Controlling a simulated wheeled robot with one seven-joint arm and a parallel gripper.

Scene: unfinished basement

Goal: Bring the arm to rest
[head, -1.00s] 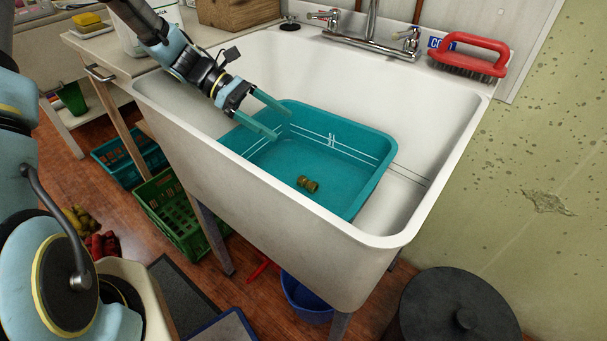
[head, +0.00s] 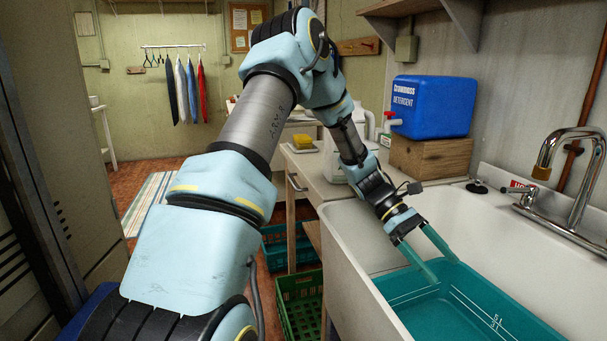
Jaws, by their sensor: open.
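My gripper (head: 428,262) is at the right of the head view, at the end of my bent arm. Its two teal fingers are spread apart with nothing between them. I cannot tell whether the fingertips touch the basin. Only part of the basin shows, and the rest of it lies outside the picture.
A blue detergent container (head: 432,107) stands on a wooden box (head: 430,158) behind the sink. The faucet (head: 560,180) is at the right. A counter (head: 308,165) adjoins the sink. A green crate (head: 300,303) is on the floor below. A grey cabinet (head: 65,130) stands close at the left.

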